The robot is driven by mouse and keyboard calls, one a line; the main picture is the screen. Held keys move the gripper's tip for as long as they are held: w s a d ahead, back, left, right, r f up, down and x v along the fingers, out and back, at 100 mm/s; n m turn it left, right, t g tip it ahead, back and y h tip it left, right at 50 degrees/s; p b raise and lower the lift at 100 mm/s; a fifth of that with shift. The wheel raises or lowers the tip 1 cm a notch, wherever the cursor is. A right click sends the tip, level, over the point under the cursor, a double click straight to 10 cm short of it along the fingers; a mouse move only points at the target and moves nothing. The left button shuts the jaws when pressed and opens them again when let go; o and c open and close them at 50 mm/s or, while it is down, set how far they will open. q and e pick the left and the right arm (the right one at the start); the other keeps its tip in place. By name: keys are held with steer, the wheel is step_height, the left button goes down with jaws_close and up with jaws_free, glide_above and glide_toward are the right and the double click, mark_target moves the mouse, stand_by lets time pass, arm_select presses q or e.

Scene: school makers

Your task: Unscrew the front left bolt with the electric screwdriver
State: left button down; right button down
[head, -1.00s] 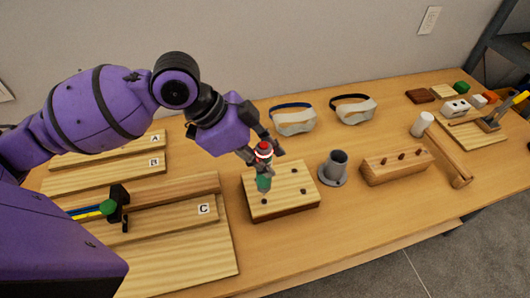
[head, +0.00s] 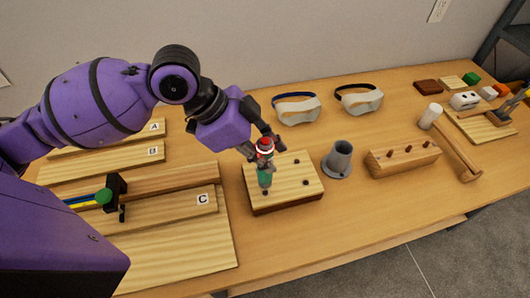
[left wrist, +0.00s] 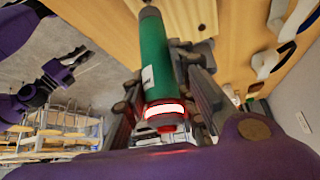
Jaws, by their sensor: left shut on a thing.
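The electric screwdriver (head: 265,178) has a green body with a red and white top. It stands nearly upright over the front left part of a light wooden block (head: 289,188). My left gripper (head: 263,157) is shut around it; the left wrist view also shows the green body (left wrist: 155,58) between the fingers, with a glowing red and white ring. The screwdriver's lower end is at the front left bolt (head: 265,193); whether it touches cannot be told. Other dark bolts (head: 305,183) show on the block. My right gripper (left wrist: 66,63) shows small in the left wrist view; its opening is unclear.
A grey cup-like holder (head: 339,160) stands right of the block, beside a wooden rack (head: 402,159) with pegs. Safety goggles (head: 298,110) lie behind. Labelled boards (head: 175,235) fill the left. A mallet (head: 455,152) lies at right.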

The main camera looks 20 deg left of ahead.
steer(key=shift+s+f, duration=0.25)
steer(key=shift+s, duration=0.3)
steer(key=shift+w+r, duration=0.2)
steer(key=shift+w, duration=0.25)
steer(key=shift+s, duration=0.3)
stand_by(0.7)
steer(key=shift+w+r, duration=0.3)
steer(key=shift+w, duration=0.2)
stand_by(0.4)
steer(key=shift+s+r, duration=0.1)
steer(key=shift+s, duration=0.1)
stand_by(0.6)
steer(key=shift+w+r+p, duration=0.2)
steer(key=shift+w+p, duration=0.1)
steer(key=shift+w, duration=0.1)
stand_by(0.4)
steer(key=shift+s+r, duration=0.1)
steer(key=shift+s, duration=0.1)
stand_by(0.6)
steer(key=shift+w+r+t+p, duration=0.3)
steer(key=shift+w+r+p, duration=0.2)
steer(key=shift+w+r, duration=0.25)
stand_by(2.0)
